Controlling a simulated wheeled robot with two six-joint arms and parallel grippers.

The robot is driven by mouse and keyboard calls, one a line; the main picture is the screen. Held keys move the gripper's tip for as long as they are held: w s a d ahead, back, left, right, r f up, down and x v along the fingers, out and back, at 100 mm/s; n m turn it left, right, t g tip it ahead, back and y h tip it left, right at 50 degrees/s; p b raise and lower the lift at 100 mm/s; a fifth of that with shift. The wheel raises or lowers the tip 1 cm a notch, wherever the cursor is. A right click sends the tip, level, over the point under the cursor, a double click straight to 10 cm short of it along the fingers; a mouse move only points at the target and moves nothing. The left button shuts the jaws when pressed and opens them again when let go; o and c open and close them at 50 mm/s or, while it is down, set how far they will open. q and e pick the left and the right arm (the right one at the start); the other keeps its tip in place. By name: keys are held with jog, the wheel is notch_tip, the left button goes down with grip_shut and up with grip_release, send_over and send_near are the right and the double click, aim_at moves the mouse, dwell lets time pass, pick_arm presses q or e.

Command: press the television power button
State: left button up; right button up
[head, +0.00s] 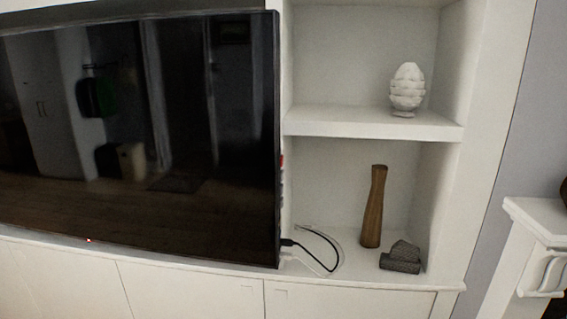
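The television (140,140) fills the left of the head view, a large flat black panel standing in a white wall unit. Its screen is dark and reflects a room. A tiny light spot (89,240) shows on its lower edge; I cannot tell whether it is the power button or an indicator. Small red and pale marks (282,165) show along the television's right side edge. A black cable (325,247) comes out of that edge near the bottom. Neither of my grippers is in the view.
White shelves (375,125) stand right of the television. The upper one holds a white egg-shaped ornament (407,90); the lower holds a brown wooden vase (373,207) and a dark grey object (401,259). White cabinet fronts (190,292) lie below. A white piece of furniture (540,225) stands at right.

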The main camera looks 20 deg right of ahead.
pick_arm(q)
grip_shut()
dwell(1.1)
dwell(0.3)
jog(key=shift+d, duration=0.1)
